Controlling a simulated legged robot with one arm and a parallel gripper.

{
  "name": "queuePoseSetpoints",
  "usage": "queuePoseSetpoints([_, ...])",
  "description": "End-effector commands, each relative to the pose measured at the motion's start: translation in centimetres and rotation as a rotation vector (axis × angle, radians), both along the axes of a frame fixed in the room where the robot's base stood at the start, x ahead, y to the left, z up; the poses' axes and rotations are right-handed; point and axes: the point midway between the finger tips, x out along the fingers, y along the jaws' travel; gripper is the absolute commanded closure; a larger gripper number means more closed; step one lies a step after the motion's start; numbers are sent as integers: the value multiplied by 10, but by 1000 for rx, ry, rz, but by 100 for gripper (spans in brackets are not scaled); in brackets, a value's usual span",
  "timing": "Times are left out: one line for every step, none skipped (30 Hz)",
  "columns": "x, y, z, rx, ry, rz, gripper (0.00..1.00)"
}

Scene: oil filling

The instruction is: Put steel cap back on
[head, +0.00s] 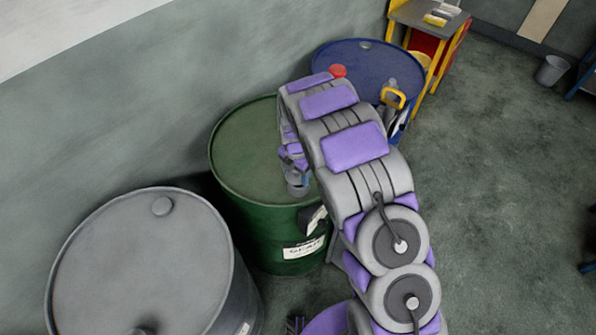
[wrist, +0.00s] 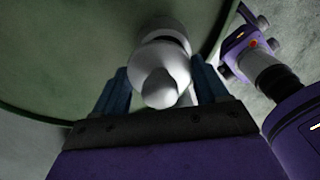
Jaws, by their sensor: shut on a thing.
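My gripper (head: 297,186) points down over the right part of the green drum's top (head: 250,150), low near its rim. In the wrist view my gripper (wrist: 160,67) has its two dark blue fingers on either side of a pale, rounded metal piece, which looks like the steel cap (wrist: 163,85), and is shut on it. The drum's green top (wrist: 60,50) lies behind the cap. The cap cannot be made out in the head view. The gripper hides the drum top beneath it, so I cannot tell whether the cap touches it.
A grey drum (head: 140,260) stands at front left. A blue drum (head: 365,60) behind carries a red cap (head: 338,71) and a yellow-handled item (head: 393,97). A yellow-red cart (head: 430,45) and a bucket (head: 551,70) stand farther back. The floor at right is mostly clear.

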Motion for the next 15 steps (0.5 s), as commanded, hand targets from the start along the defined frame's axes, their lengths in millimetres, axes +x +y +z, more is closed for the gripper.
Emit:
queuePoseSetpoints([-1,0,1,1,0,0,62])
queuePoseSetpoints([-1,0,1,1,0,0,62])
queuePoseSetpoints([-1,-1,1,3,0,0,62])
queuePoseSetpoints([-1,-1,1,4,1,-1,62])
queuePoseSetpoints([-1,-2,1,5,0,-2,62])
queuePoseSetpoints([-1,-4,1,6,0,-2,62])
queuePoseSetpoints([-1,-4,1,6,0,-3,62])
queuePoseSetpoints([-1,-5,2,7,-1,-3,62])
queuePoseSetpoints([-1,-5,2,7,-1,-3,62])
queuePoseSetpoints([-1,-5,2,7,-1,-3,62])
queuePoseSetpoints([-1,-4,2,6,0,-2,62])
queuePoseSetpoints([-1,-3,1,5,0,-2,62])
queuePoseSetpoints([-1,-3,1,5,0,-2,62])
queuePoseSetpoints([-1,-2,1,4,0,-1,62])
queuePoseSetpoints([-1,0,1,2,0,-1,62])
